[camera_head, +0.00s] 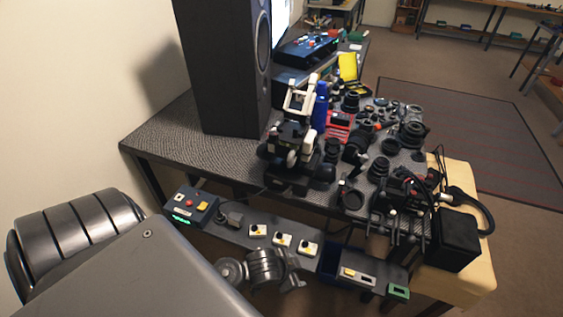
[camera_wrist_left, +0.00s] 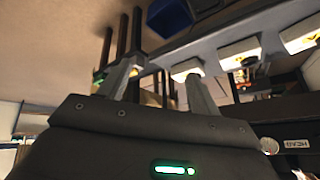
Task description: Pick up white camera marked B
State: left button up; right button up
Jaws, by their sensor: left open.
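Three small white cameras sit in a row on the narrow grey shelf (camera_head: 235,238) at the table's front: a left one (camera_head: 258,231), a middle one (camera_head: 282,242) and a right one (camera_head: 308,249). Their letters are too small to read, so I cannot tell which is B. In the left wrist view white blocks show beyond the fingers, one by the right fingertip (camera_wrist_left: 187,70) and others farther right (camera_wrist_left: 240,54) (camera_wrist_left: 303,37). My left gripper (camera_head: 294,278) is open and empty, in front of and below the shelf; its fingers also show in the wrist view (camera_wrist_left: 163,72). My right gripper is out of view.
A control box (camera_head: 190,207) with buttons stands at the shelf's left end. A green-edged block (camera_head: 398,292) is at its right end. A large speaker (camera_head: 222,65) and many lenses crowd the table (camera_head: 160,140) behind. A black box (camera_head: 455,240) stands at right.

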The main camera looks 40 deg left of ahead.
pick_arm(q)
jog(key=w+r+m+h, duration=0.2)
jog(key=w+m, duration=0.2)
jog(key=w, duration=0.2)
jog(key=a+m+g, duration=0.1)
jog(key=a, duration=0.2)
jog(key=w+a+r+m+g, duration=0.1)
jog(key=a, duration=0.2)
jog(key=w+a+m+h, duration=0.1)
jog(key=a+m, duration=0.1)
jog(key=a, duration=0.2)
jog(key=shift+w+r+g, duration=0.25)
jog(key=shift+r+g, duration=0.05)
jog(key=shift+g, duration=0.1)
jog(key=s+a+r+g, duration=0.2)
jog(key=a, duration=0.5)
send_over(279, 236)
jog(key=a, duration=0.2)
notch_tip(279, 236, down, 5)
jog(key=shift+s, duration=0.15)
jog(key=shift+s+p+x, duration=0.15)
jog(key=shift+p+x, duration=0.1)
jog(key=shift+x, duration=1.05)
jog(key=shift+s+p+x, duration=0.15)
jog(key=shift+p+x, duration=0.1)
jog(key=shift+x, duration=1.05)
jog(key=shift+w+f, duration=0.1)
jog(key=shift+w, duration=0.05)
